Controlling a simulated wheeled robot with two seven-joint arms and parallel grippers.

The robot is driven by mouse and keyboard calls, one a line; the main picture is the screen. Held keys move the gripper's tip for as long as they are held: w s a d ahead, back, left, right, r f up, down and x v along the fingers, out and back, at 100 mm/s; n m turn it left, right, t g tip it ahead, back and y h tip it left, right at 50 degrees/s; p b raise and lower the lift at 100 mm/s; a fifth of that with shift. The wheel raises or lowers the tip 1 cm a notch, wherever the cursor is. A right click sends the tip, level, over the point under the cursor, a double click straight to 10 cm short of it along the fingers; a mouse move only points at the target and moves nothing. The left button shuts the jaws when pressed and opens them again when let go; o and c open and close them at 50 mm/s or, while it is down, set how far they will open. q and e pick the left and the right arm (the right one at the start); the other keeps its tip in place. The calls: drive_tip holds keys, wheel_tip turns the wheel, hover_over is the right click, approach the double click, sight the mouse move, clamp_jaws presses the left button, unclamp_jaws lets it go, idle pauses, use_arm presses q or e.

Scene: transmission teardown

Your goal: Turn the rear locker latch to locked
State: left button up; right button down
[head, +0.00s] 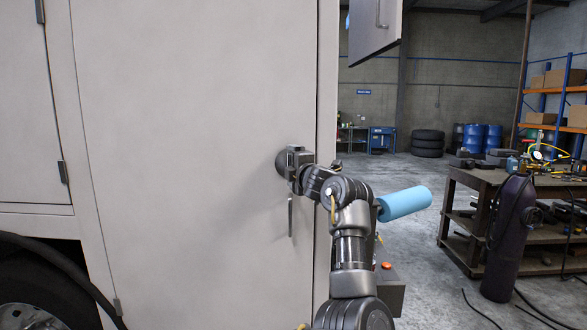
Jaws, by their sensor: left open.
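The rear locker door (190,150) is a large pale panel on the vehicle's side, and it looks closed. A slim vertical metal handle (290,216) is near its right edge. My left gripper (285,163) is just above this handle, close to the door. A dark rounded shape shows at the gripper's left side; I cannot tell whether it is part of the latch or of the gripper. The gripper is open, but its fingertips and any contact with the latch are hidden. My right gripper is not in view.
An open panel (374,30) juts out at the top right of the door. A light blue roll (405,203) is right of my arm. A workbench (470,215) and a dark gas cylinder (508,238) stand at the right. The floor between is mostly clear.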

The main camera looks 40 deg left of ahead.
use_arm(q)
drive_tip(key=b+v, duration=0.4)
drive_tip(key=v, duration=0.6)
drive_tip(key=shift+s+d, duration=0.2)
drive_tip(key=shift+d, duration=0.1)
